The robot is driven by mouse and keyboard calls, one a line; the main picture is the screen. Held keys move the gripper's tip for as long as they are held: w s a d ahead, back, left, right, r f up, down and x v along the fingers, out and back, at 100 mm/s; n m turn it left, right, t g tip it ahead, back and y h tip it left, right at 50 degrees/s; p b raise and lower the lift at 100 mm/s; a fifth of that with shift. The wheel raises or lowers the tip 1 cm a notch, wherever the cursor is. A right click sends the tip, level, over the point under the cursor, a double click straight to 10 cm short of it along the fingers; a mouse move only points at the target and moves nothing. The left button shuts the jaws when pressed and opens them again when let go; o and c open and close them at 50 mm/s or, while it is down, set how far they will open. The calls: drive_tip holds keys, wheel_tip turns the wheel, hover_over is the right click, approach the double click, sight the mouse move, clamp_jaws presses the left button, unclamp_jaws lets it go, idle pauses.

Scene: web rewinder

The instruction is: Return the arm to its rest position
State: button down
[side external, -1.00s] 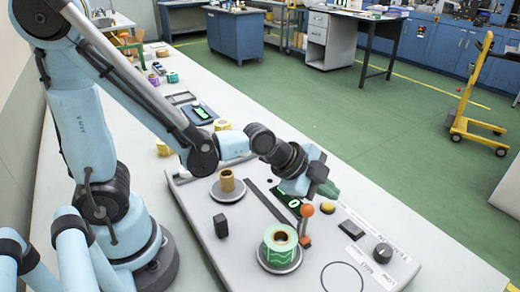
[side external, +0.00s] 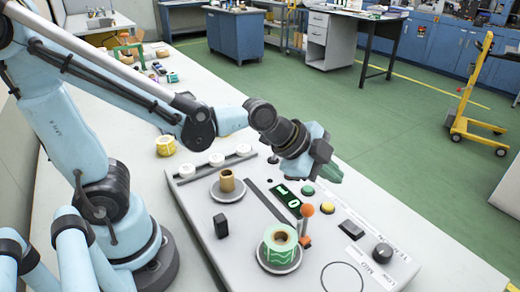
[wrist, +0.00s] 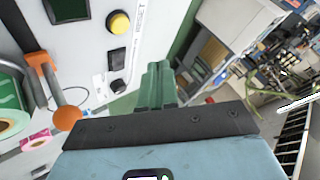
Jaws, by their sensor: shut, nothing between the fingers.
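My gripper (side external: 334,172) is raised above the far right side of the rewinder's grey panel (side external: 225,265), clear of the buttons. Its green fingers are together with nothing between them in the wrist view (wrist: 158,85). My arm reaches out from the left over the bench. A roll of green printed web (side external: 281,243) sits on the near round plate, beside an orange-knobbed lever (side external: 307,211). A brown core (side external: 227,180) stands on the other plate.
The panel carries a display (side external: 286,198), a green button (side external: 308,191), a yellow button (side external: 327,208) and a black knob (side external: 382,253). A black block (side external: 221,225) stands at left. Yellow rolls (side external: 166,145) lie farther back. Open green floor is beyond the bench.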

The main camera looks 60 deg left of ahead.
drive_tip(key=s+a+r+n+g+y, duration=0.1)
drive_tip(key=s+a+n+y, duration=0.2)
drive_tip(key=s+a+n, duration=0.5)
drive_tip(key=shift+s+a+r+n+y, duration=0.3)
drive_tip(key=shift+a+n, duration=1.35)
drive_tip(key=shift+n, duration=1.25)
